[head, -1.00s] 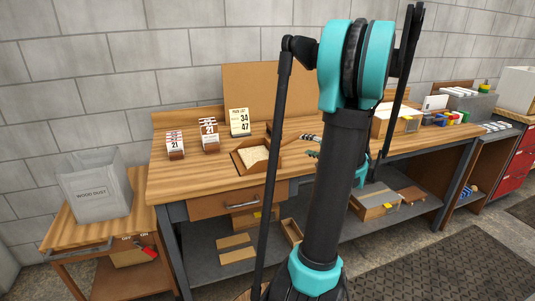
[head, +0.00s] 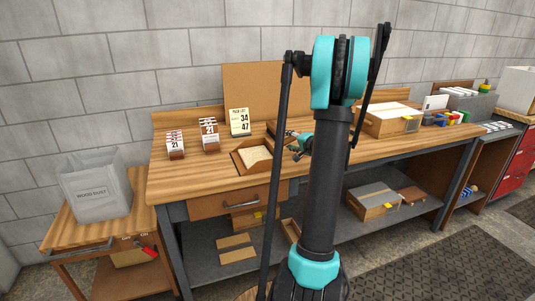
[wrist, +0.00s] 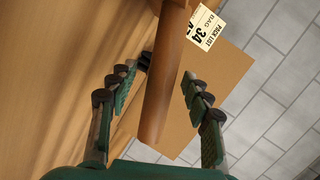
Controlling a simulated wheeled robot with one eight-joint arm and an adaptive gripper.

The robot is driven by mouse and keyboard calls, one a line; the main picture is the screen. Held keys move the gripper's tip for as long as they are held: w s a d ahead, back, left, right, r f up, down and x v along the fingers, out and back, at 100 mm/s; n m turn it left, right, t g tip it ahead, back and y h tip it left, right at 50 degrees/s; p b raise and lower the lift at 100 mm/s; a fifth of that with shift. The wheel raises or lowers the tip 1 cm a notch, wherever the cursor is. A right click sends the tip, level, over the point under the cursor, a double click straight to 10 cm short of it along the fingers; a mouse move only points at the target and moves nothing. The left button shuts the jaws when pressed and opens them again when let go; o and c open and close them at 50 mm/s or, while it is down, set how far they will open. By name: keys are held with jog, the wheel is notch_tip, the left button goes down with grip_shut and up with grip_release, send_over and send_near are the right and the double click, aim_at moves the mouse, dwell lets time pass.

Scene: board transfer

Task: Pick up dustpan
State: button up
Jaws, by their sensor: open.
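The dustpan (head: 237,160) is a brown wooden pan with pale dust in it, resting on the workbench near its front edge. In the wrist view its brown rounded handle (wrist: 163,85) runs lengthwise between my fingers. My gripper (wrist: 160,73) is open, with one finger on each side of the handle and visible gaps on both sides. In the head view my gripper (head: 297,145) is just right of the pan, and the handle is mostly hidden there.
The workbench (head: 185,178) carries number cards (head: 209,134) and a pick list sign (head: 240,122) behind the pan. A grey wood dust bin (head: 95,190) sits on a side cart at left.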

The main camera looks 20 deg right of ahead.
jog(key=shift+w+a, duration=0.1)
jog(key=shift+w, duration=0.1)
grip_shut()
jog(key=shift+r, duration=0.1)
dwell(0.4)
